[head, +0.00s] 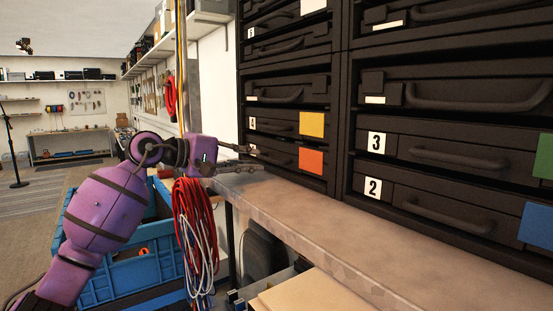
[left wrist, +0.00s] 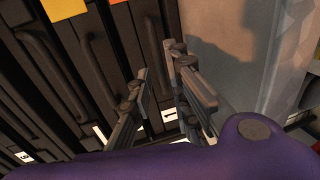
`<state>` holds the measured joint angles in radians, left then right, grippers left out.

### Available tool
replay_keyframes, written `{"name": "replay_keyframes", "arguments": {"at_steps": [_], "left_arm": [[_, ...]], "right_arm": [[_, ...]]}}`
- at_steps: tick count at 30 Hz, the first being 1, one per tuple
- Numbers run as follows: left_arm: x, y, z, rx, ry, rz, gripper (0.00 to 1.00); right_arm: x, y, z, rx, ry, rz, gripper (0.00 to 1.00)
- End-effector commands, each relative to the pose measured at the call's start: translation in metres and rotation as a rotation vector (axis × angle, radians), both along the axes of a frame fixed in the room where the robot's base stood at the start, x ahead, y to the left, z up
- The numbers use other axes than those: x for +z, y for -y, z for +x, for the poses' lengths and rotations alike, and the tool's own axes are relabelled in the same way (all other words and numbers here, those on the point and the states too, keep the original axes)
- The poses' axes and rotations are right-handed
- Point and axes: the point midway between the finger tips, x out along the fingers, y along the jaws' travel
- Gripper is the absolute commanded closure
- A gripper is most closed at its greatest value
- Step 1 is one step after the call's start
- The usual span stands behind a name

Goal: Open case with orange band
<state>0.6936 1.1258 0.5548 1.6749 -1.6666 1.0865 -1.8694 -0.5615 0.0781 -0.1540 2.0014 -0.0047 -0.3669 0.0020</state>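The case with the orange band (head: 311,161) is a black case lying in the lowest slot of the left cabinet column, just above the worktop. Its front handle is dark and its number label is mostly hidden behind my gripper in the head view. In the left wrist view the orange band (left wrist: 116,2) shows at the top edge and a label with a 1 (left wrist: 168,115) shows between the fingers. My left gripper (head: 247,156) is open and empty at the left end of this case's front. I cannot tell whether it touches the case. My right gripper is not in view.
A case with a yellow band (head: 311,124) lies directly above. Cases with green (head: 544,156) and blue (head: 537,227) bands sit to the right. The worktop (head: 330,235) in front is clear. Red and white cables (head: 194,225) and a blue crate (head: 130,275) are below my arm.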

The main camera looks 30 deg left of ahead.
Motion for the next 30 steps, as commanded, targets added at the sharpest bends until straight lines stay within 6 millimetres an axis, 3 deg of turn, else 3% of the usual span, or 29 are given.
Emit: {"name": "replay_keyframes", "arguments": {"at_steps": [12, 23, 27, 30], "left_arm": [[-0.007, 0.024, 0.054, -0.002, 0.006, -0.003, 0.83], [-0.012, 0.026, 0.060, -0.002, 0.002, -0.001, 0.83], [-0.012, 0.026, 0.060, -0.002, 0.002, -0.001, 1.00], [-0.012, 0.026, 0.059, -0.002, 0.002, -0.001, 1.00]], "right_arm": [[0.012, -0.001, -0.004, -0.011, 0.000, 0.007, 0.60], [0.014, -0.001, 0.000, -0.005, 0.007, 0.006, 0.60], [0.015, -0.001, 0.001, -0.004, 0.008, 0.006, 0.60], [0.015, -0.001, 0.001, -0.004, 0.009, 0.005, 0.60]]}}
